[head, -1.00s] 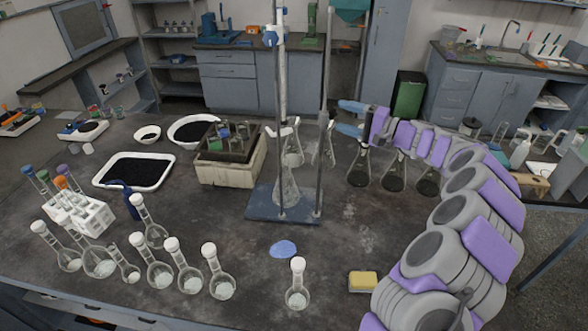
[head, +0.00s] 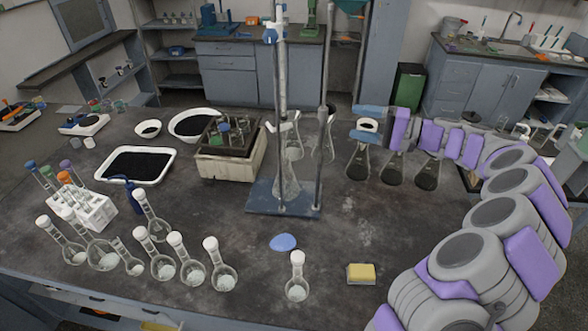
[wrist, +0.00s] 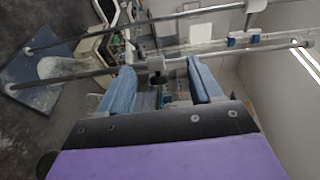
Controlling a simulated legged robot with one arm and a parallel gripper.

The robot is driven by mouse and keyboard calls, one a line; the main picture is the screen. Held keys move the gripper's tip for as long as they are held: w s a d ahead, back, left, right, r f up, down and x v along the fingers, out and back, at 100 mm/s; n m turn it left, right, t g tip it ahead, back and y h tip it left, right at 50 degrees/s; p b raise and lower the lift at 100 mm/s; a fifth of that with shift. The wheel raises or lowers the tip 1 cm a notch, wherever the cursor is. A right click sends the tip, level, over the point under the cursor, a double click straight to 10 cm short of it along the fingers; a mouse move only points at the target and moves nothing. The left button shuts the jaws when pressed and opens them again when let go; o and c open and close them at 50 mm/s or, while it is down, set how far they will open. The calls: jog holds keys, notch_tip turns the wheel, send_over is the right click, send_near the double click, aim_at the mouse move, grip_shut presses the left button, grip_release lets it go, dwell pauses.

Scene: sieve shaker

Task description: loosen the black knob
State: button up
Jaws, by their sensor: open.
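My gripper (head: 360,122) is open, with two blue fingers pointing left toward the metal stand (head: 284,208) and a gap between them and its rods. It is above and in front of dark-filled flasks (head: 394,170). The stand's blue base (wrist: 40,80) is at the left there. I cannot make out a black knob clearly in either view.
Several white-capped flasks (head: 222,280), a blue blob (head: 283,242) and a yellow sponge (head: 361,274) lie toward the front.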

jog(key=s+a+r+n+g+h, duration=0.1)
jog(key=s+a+n+g+h, duration=0.2)
jog(key=s+a+g, duration=0.5)
jog(key=shift+s+a+r+n+h, duration=0.25)
jog(key=shift+s+a+n, duration=0.65)
jog(key=shift+s+a, duration=4.25)
jog(key=s+f+n+g+h, duration=0.1)
jog(key=s+f+h, duration=0.2)
jog(key=s, duration=0.4)
jog(key=s+f+g+h, duration=0.1)
jog(key=s+f+h, duration=0.2)
jog(key=s, duration=0.4)
jog(key=s+d+f+h, duration=0.3)
jog(key=s+d, duration=0.2)
jog(key=s, duration=0.2)
jog(key=s+d+f+h, duration=0.3)
jog(key=s+d, duration=0.3)
jog(key=shift+s+m+t, duration=0.3)
jog(key=shift+s, duration=0.05)
